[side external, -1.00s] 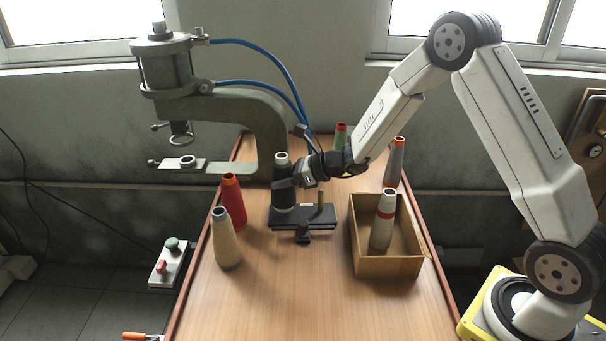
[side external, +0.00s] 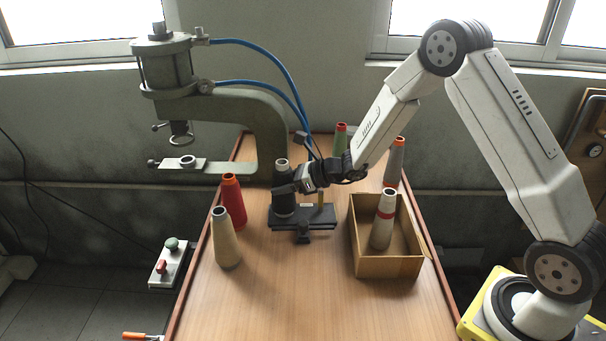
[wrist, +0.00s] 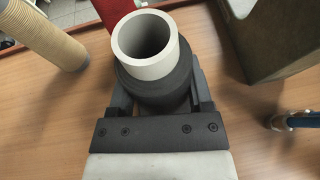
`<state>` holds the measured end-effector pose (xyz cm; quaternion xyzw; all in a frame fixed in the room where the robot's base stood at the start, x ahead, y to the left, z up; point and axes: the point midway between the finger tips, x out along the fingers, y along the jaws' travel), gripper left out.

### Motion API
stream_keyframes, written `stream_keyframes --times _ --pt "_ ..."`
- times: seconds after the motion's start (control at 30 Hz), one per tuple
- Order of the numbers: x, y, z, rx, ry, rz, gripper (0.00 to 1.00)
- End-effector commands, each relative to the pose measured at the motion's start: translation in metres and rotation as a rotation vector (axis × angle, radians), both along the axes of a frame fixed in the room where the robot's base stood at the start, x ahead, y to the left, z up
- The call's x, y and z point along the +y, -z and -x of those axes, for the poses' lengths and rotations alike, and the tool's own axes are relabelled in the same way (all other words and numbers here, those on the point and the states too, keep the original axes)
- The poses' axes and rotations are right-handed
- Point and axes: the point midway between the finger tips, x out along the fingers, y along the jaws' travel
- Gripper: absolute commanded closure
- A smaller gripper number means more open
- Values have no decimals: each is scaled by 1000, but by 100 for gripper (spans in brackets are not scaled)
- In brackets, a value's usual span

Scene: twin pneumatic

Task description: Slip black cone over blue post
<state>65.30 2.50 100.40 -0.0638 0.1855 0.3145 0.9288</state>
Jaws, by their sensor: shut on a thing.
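The black cone (side external: 284,203) stands upright over the left part of a dark base plate (side external: 318,222) in the side view, its pale tube end on top. My gripper (side external: 286,188) is shut on the cone, coming from the right. In the wrist view the black cone (wrist: 155,88) sits between the fingers of my gripper (wrist: 155,105), with its pale open tube end facing the camera. No blue post shows; the cone hides what is under it. The cone's lower end appears at the plate, but I cannot tell whether it touches. A brass-coloured post (side external: 320,200) rises from the plate's right part.
Red (side external: 232,203) and cream (side external: 224,240) cones stand to the left. A green press (side external: 268,125) with blue hoses stands behind. The front table is clear.

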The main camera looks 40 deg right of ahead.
Motion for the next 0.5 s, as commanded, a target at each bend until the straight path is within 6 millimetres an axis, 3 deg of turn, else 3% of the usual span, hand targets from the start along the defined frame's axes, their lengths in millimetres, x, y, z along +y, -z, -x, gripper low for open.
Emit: stream_keyframes --times 0.03,0.1,0.13,0.5 --pt "0 0 0 -1 0 0 25" --pt "0 0 0 -1 0 -1 3" --pt "0 0 0 -1 0 -1 0" --pt "-3 -2 3 0 1 0 0"
